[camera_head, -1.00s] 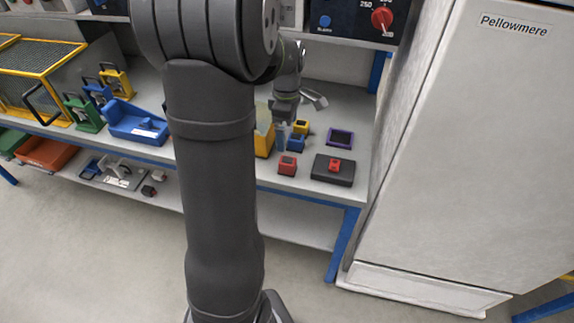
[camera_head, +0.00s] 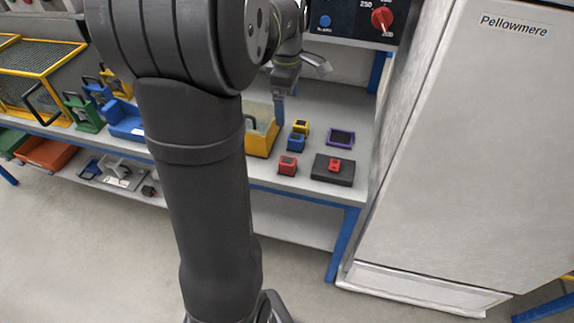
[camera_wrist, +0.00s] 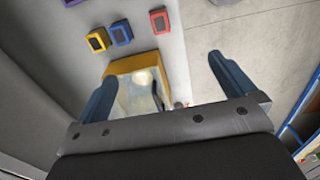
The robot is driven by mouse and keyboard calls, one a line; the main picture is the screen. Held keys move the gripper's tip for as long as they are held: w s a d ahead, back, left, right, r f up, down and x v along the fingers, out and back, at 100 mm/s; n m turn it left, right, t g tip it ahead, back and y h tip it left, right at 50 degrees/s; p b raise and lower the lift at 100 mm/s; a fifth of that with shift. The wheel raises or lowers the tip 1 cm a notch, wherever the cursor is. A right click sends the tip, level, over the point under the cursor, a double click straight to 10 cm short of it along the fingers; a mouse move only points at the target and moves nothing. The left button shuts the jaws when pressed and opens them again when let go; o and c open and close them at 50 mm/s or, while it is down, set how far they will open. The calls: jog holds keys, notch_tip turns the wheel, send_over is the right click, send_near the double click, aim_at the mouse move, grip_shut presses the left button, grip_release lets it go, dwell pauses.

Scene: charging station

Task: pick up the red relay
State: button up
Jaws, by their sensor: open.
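A small red block with a dark top (camera_head: 288,165), which looks like the red relay, sits on the bench near its front edge. In the wrist view the red block (camera_wrist: 159,20) is at the top, beyond and apart from my fingers. My gripper (camera_wrist: 162,68) is open, its two blue fingers spread wide with nothing held. In the head view my gripper (camera_head: 279,108) hangs above the bench, up and slightly left of the red block. Another red piece (camera_head: 335,165) sits on a black base (camera_head: 322,174) to the right.
A yellow bin (camera_head: 259,146) stands left of the red block and shows below my fingers in the wrist view (camera_wrist: 128,66). Blue (camera_head: 295,143) and yellow (camera_head: 301,127) blocks stand behind the red one. A purple-framed piece (camera_head: 341,138) lies right. A tall cabinet (camera_head: 460,150) bounds the right.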

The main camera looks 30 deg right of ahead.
jog(key=shift+r, duration=0.6)
jog(key=shift+c, duration=0.2)
jog(key=c, duration=0.6)
